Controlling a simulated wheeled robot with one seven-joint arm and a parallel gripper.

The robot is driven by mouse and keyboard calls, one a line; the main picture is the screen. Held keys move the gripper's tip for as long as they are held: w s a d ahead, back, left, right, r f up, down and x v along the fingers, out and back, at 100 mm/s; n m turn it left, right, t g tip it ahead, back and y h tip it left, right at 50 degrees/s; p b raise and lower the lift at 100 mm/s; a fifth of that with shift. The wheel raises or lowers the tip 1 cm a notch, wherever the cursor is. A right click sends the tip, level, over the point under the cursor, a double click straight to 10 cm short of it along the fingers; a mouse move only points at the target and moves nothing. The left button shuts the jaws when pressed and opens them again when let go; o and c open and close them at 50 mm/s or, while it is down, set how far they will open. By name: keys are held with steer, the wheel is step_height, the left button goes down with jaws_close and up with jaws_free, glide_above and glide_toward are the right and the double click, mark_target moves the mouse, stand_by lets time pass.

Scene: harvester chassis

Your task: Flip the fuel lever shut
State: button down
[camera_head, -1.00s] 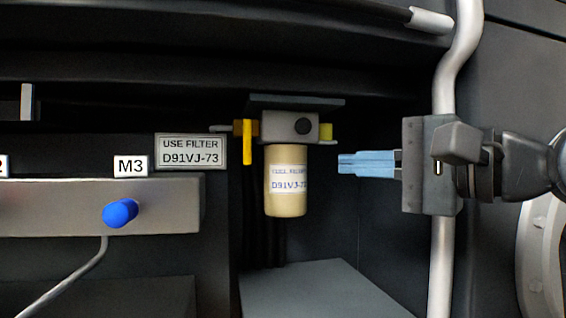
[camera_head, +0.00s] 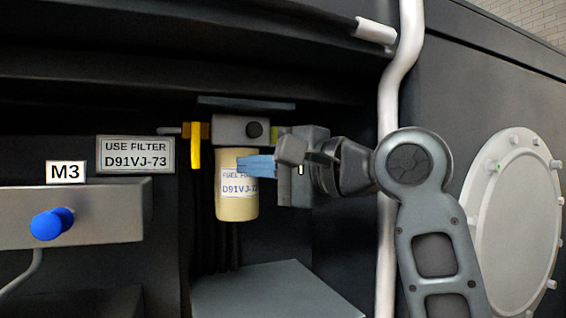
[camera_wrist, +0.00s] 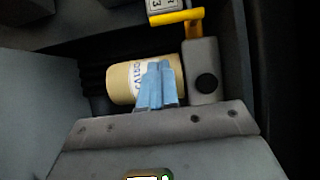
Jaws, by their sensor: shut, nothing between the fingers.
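The yellow fuel lever (camera_head: 195,146) hangs straight down at the left side of the grey filter head (camera_head: 231,130). In the wrist view the lever (camera_wrist: 176,17) shows at the top, beyond the fingertips. The cream fuel filter (camera_head: 237,205) hangs under the head, with a printed label. My gripper (camera_head: 240,166) is shut, its blue fingers pointing left across the upper part of the filter. In the wrist view the fingers (camera_wrist: 160,68) overlap the filter (camera_wrist: 122,82). I cannot tell whether they touch it. The fingers are apart from the lever.
A sign reading USE FILTER D91VJ-73 (camera_head: 135,154) is left of the lever. A blue knob (camera_head: 52,223) sits on a grey box at the left. A white vertical pipe (camera_head: 389,110) stands on the right near my arm. A grey ledge (camera_head: 300,295) lies below the filter.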

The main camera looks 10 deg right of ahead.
mark_target(195, 146)
steer(key=shift+w+a, duration=0.15)
steer(key=shift+a, duration=1.1)
steer(key=shift+w+a, duration=0.1)
steer(key=shift+a, duration=1.15)
